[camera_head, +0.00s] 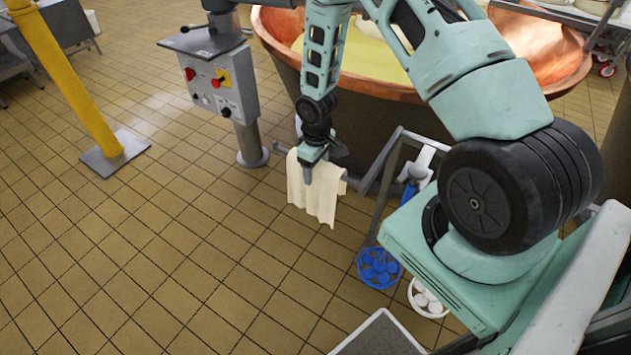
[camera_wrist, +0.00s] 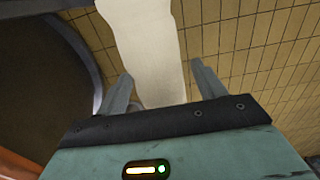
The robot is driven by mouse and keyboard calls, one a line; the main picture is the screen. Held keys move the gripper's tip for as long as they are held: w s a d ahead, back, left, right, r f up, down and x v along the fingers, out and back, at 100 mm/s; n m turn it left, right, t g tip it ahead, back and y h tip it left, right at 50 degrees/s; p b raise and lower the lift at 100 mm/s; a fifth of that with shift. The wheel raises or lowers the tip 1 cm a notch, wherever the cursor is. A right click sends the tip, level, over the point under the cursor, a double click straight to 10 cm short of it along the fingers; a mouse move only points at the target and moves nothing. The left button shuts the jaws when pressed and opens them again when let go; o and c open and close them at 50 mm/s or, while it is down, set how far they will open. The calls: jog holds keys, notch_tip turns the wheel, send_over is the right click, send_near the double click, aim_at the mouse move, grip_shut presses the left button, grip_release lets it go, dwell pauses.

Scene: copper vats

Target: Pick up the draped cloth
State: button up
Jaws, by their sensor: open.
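The draped cloth (camera_head: 314,196) is cream-white and hangs down from a grey bar beside the copper vat in the head view. In the wrist view the cloth (camera_wrist: 146,55) runs down from the top edge to between the fingers. My gripper (camera_head: 310,172) is at the upper part of the cloth in the head view, covering some of it. In the wrist view my gripper (camera_wrist: 163,85) is open, with one finger on either side of the cloth. I cannot tell whether the fingers touch it.
The copper vat (camera_head: 545,52) stands behind my gripper. A control box (camera_head: 222,82) on a post is to the left. A yellow post (camera_head: 68,75) stands at left. The tiled floor at left is open.

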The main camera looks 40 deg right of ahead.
jog(key=c, duration=1.4)
jog(key=shift+c, duration=0.2)
